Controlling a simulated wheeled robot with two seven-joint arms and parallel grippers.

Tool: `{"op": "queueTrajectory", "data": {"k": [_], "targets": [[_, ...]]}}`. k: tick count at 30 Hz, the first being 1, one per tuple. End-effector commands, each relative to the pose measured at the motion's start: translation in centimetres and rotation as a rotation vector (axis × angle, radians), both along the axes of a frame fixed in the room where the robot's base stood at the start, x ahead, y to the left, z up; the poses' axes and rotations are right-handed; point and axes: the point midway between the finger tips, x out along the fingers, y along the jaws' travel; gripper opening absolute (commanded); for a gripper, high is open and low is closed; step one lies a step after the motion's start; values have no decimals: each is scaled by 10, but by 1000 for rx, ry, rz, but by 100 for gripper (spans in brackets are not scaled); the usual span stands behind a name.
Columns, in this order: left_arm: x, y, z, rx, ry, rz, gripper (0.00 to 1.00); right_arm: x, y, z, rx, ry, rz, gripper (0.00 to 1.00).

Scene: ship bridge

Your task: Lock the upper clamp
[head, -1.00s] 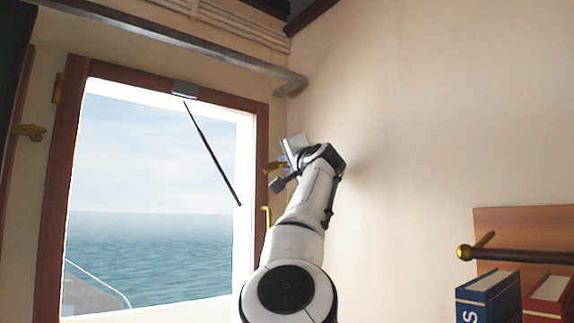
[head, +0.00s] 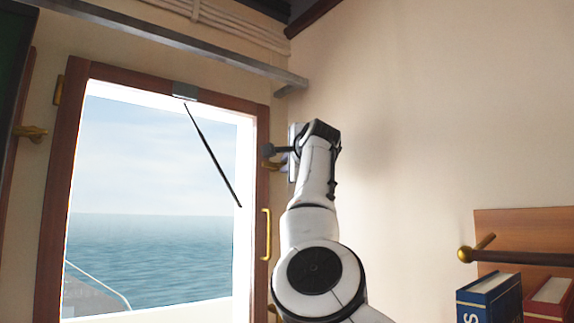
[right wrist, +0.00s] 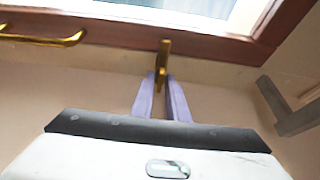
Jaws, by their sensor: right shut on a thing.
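The upper clamp (head: 270,166) is a small brass lever on the right side of the wooden window frame. In the right wrist view the clamp (right wrist: 164,50) runs from the frame's edge to between my fingers. My right gripper (right wrist: 161,98) is shut on the clamp, with one pale finger on each side of it. In the head view my right gripper (head: 293,152) and wrist hide part of the clamp. My left gripper is in neither view.
The window's wooden frame (head: 57,205) surrounds glass with sea outside. A brass handle (head: 266,235) sits below the clamp, and a lower brass fitting (head: 273,311) is partly hidden by my arm. A metal rail (head: 180,40) crosses above. Books (head: 489,298) stand at the lower right.

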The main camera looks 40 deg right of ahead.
Motion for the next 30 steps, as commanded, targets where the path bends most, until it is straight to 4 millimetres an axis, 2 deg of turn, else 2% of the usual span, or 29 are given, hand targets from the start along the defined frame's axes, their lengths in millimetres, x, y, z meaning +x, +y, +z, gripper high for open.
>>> {"op": "queueTrajectory", "data": {"k": [9,10,12,13,23,26,30], "targets": [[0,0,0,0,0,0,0,0,0,-1,3,2,1,0],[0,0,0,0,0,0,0,0,0,-1,3,2,1,19],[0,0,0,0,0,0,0,0,0,-1,2,2,1,31],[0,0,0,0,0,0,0,0,0,-1,2,1,1,33],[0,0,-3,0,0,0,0,-3,1,-1,1,0,0,33],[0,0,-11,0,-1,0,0,-12,7,-3,1,-3,0,33],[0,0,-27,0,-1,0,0,-35,20,-4,1,-4,1,33]]}}
